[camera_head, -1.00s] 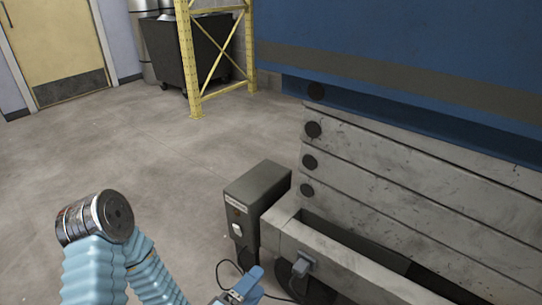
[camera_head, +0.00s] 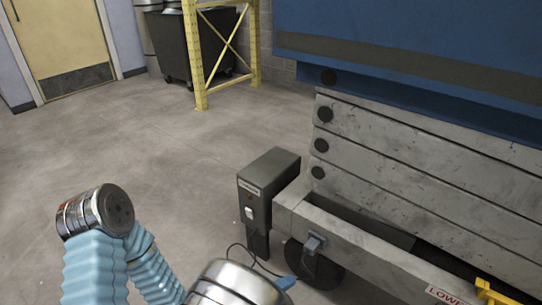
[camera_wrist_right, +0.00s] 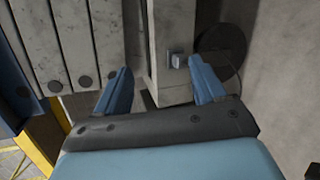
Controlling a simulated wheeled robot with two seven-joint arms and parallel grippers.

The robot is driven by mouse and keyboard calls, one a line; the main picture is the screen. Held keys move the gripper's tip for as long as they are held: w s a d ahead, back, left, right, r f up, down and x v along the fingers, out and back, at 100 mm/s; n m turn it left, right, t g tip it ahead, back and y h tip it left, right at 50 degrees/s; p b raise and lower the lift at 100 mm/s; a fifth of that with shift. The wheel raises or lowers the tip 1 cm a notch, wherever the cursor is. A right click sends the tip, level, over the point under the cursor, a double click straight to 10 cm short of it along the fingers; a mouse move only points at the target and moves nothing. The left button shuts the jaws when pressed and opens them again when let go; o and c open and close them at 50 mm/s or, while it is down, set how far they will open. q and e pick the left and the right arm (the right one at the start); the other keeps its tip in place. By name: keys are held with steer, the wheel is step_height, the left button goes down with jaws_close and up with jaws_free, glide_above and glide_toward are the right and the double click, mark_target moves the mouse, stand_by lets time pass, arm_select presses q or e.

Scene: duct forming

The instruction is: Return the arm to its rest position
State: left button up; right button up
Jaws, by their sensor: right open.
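My right arm's silver link (camera_head: 235,283) shows at the bottom middle of the head view. A small blue part of the right gripper (camera_head: 286,283) shows beside it, in front of the machine's lower corner. In the right wrist view the right gripper (camera_wrist_right: 161,86) has its two blue fingers wide apart with nothing held between them. Beyond the fingers are the machine's pale lower beam and a small grey latch (camera_wrist_right: 178,60). My left arm (camera_head: 95,255), light blue and ribbed with a metal joint, stands at the lower left; its gripper is out of view.
A large grey slatted machine (camera_head: 400,160) with a blue upper panel (camera_head: 430,35) fills the right side. A dark control box (camera_head: 268,185) stands at its left corner, with a cable below. A yellow frame (camera_head: 200,70) and dark bin (camera_head: 172,45) stand behind. The left floor is clear.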

steer(key=s+d+f+m+g+y, duration=0.1)
steer(key=s+d+f+g, duration=0.3)
steer(key=d+f+g, duration=0.4)
steer(key=s+f+m+g+y, duration=0.65)
steer(key=s+f+y, duration=0.3)
steer(key=f, duration=0.25)
steer(key=w+d+f+m+t+y, duration=0.3)
steer(key=w+m+t+y, duration=0.2)
steer(key=m, duration=0.2)
steer(key=w+a+f+n+b, duration=0.1)
steer(key=w+f+b, duration=0.1)
steer(key=f+b, duration=0.85)
steer(key=w+f+n+b, duration=0.1)
steer(key=w+f+b, duration=0.1)
steer(key=f+b, duration=0.85)
step_height(320, 180, up, 19)
steer(key=a+p, duration=0.1)
steer(key=p, duration=1.5)
steer(key=shift+s+t+p, duration=0.25)
steer(key=shift+t+p, duration=0.1)
steer(key=shift+p, duration=0.05)
